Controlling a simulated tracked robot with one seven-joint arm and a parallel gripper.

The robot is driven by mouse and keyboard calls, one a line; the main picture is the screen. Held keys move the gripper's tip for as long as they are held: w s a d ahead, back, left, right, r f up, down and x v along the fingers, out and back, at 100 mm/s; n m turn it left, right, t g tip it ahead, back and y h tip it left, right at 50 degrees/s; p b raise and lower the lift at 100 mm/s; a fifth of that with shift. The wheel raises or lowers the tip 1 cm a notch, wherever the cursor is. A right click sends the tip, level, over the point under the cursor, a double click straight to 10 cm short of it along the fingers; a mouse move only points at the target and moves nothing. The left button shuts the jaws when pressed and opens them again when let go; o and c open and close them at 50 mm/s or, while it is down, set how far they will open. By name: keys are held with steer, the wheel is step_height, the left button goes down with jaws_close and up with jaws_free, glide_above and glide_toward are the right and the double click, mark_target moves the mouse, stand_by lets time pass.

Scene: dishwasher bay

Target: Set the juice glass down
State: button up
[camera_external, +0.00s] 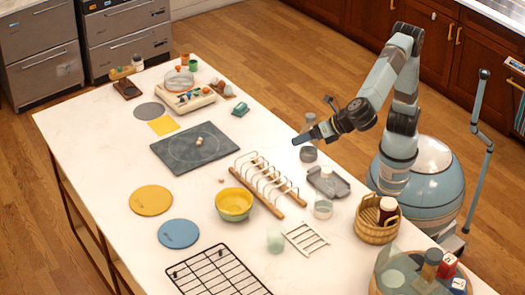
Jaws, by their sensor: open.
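A pale green, translucent glass (275,240) stands on the white counter (120,235), in front of the dish rack with wooden rails; it may be the juice glass. A short, clear round vessel (323,209) stands to its upper right, and I cannot tell which of them the task names. My gripper (300,138) is open, reaching left over the counter's right side, above a small grey round container (308,154). I see nothing held in it. The gap between its fingers is too small to make out.
A wooden-railed rack (264,184), a grey tray (328,183) and a wicker basket (376,222) crowd the right side. A yellow bowl (234,204) sits left of the rack. A black wire rack (217,274) lies in front.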

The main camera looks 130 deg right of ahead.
steer(key=w+a+f+n+t+h, duration=0.1)
steer(key=w+a+f+n+t, duration=0.1)
steer(key=w+a+n, duration=0.45)
steer(key=w+a+f+n+t+h, duration=0.1)
steer(key=w+a+f+t, duration=0.15)
steer(key=a, duration=0.65)
glide_toward(285, 233)
steer(key=w+d+r, duration=0.1)
steer(key=w, duration=0.1)
steer(key=shift+m+g, duration=0.25)
steer(key=shift+g, duration=0.2)
steer(key=x, duration=0.8)
steer(key=shift+s+d, duration=0.15)
steer(key=shift+s, duration=0.05)
steer(key=shift+f+x, duration=0.15)
steer(key=shift+x, duration=1.15)
steer(key=shift+f+x, duration=0.15)
steer(key=shift+x, duration=1.15)
steer(key=shift+s, duration=0.1)
steer(key=shift+c, duration=0.2)
steer(key=c, duration=1.2)
